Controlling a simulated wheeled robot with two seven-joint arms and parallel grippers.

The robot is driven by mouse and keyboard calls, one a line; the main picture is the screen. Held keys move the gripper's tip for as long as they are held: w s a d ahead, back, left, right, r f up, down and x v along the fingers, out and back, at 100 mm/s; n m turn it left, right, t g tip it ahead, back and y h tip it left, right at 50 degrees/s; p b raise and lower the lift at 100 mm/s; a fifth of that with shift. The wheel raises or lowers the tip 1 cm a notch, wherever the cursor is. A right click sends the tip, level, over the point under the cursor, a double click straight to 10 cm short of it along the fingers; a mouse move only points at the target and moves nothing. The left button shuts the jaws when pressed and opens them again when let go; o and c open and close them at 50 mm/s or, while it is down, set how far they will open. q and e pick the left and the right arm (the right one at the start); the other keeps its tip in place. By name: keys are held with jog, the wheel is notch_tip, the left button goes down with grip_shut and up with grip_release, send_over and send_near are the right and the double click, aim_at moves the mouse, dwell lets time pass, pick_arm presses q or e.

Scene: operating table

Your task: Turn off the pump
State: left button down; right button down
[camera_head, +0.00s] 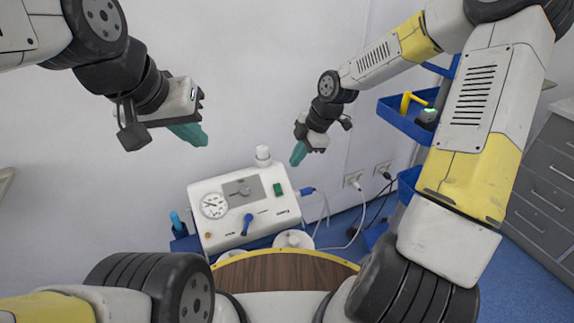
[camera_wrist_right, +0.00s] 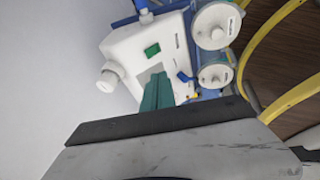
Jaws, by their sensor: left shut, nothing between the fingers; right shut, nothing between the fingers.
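The pump (camera_head: 222,218) is a white box with a grey front panel, standing low against the wall in the head view. It has a round gauge (camera_head: 214,205), a blue lever knob (camera_head: 247,222) and a green switch (camera_head: 278,189) at its upper right. In the right wrist view the pump (camera_wrist_right: 128,45) shows at an angle with its green switch (camera_wrist_right: 152,50). My right gripper (camera_head: 298,153) is shut and empty, above and right of the pump, apart from it. Its teal fingers also show in the right wrist view (camera_wrist_right: 157,92). My left gripper (camera_head: 190,134) is shut and empty, above and left of the pump.
White round jar lids (camera_head: 293,239) sit before the pump. A wooden round top (camera_head: 285,270) is nearest me. A blue shelf rack (camera_head: 404,120) stands right, with cables and wall sockets (camera_head: 354,179) behind. Grey drawers (camera_head: 545,165) are far right.

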jog(key=shift+f, duration=0.1)
dwell(0.3)
send_over(277, 191)
jog(key=d, duration=0.2)
jog(key=f, duration=1.1)
jog(key=shift+s+a, duration=0.25)
jog(key=shift+s, duration=0.1)
jog(key=shift+w+a+f, duration=0.1)
jog(key=shift+w+f, duration=0.4)
jog(key=shift+f, duration=0.05)
jog(key=shift+w+a+f, duration=0.15)
jog(key=shift+w+f, duration=0.05)
jog(key=shift+w, duration=0.1)
jog(key=shift+s, duration=0.15)
jog(key=shift+s+d+f, duration=0.1)
jog(key=shift+s+d, duration=0.2)
jog(key=shift+s, duration=0.3)
